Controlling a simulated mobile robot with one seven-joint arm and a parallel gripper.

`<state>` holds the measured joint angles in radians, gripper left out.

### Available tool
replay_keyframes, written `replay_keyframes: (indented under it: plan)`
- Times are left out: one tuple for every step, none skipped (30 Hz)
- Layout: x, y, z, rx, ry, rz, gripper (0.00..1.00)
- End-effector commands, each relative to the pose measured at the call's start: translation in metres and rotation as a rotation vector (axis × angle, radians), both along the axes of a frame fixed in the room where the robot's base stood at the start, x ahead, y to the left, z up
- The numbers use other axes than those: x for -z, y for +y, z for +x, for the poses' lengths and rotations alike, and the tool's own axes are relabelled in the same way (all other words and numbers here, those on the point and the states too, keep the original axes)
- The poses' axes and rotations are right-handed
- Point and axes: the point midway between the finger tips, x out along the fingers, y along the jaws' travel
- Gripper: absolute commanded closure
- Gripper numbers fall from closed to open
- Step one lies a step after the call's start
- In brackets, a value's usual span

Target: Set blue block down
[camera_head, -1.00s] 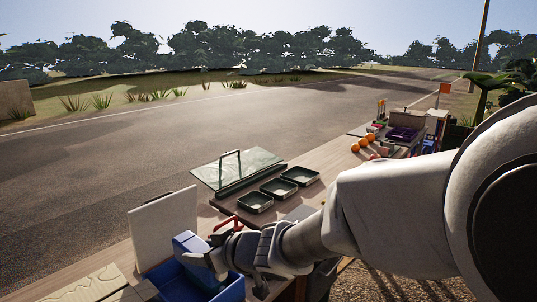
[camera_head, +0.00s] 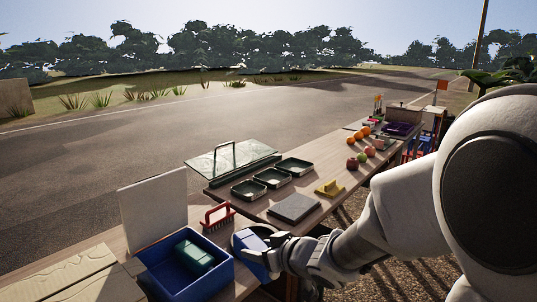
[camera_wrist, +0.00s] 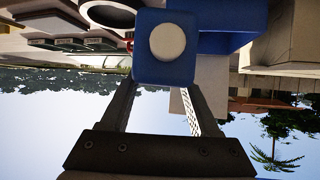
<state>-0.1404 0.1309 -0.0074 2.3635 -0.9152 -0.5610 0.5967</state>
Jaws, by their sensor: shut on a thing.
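The blue block (camera_head: 254,240) is held by my gripper (camera_head: 262,250) just right of the blue bin, near the front edge of the wooden counter. In the wrist view the blue block (camera_wrist: 149,65) sits at the fingertips (camera_wrist: 163,84), with a pale round patch on the face towards the camera. My gripper is shut on it. Part of the block is hidden behind the gripper in the head view, and I cannot tell whether its underside touches the counter.
The blue bin (camera_head: 222,276) holds a teal block (camera_head: 194,257). A red-handled brush (camera_head: 217,216) stands behind it. A grey slab (camera_head: 293,207), a yellow object (camera_head: 329,188) and dark trays (camera_head: 294,166) lie farther right. A white board (camera_head: 153,208) stands at left.

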Motion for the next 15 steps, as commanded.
replay_keyframes:
  plan:
    - [0.022, -0.024, 0.005, 0.048, 0.002, 0.001, 1.0]
    - [0.03, -0.036, 0.007, 0.073, 0.001, 0.002, 1.0]
    - [0.039, -0.051, 0.01, 0.104, 0.001, 0.0, 1.0]
    - [0.045, -0.063, 0.011, 0.128, 0.0, 0.001, 1.0]
    - [0.05, -0.072, 0.012, 0.146, -0.001, -0.001, 1.0]
    - [0.058, -0.086, 0.013, 0.174, -0.001, -0.002, 1.0]
    - [0.061, -0.094, 0.014, 0.192, -0.003, -0.003, 1.0]
    - [0.066, -0.102, 0.014, 0.207, -0.004, -0.003, 1.0]
    - [0.072, -0.113, 0.014, 0.23, -0.005, -0.005, 1.0]
    - [0.075, -0.12, 0.014, 0.244, -0.006, -0.006, 1.0]
    - [0.079, -0.126, 0.014, 0.258, -0.006, -0.008, 1.0]
    - [0.084, -0.135, 0.014, 0.276, -0.007, -0.008, 1.0]
    - [0.087, -0.141, 0.014, 0.289, -0.008, -0.009, 1.0]
    - [0.09, -0.147, 0.013, 0.301, -0.009, -0.011, 1.0]
    - [0.094, -0.155, 0.012, 0.319, -0.009, -0.013, 1.0]
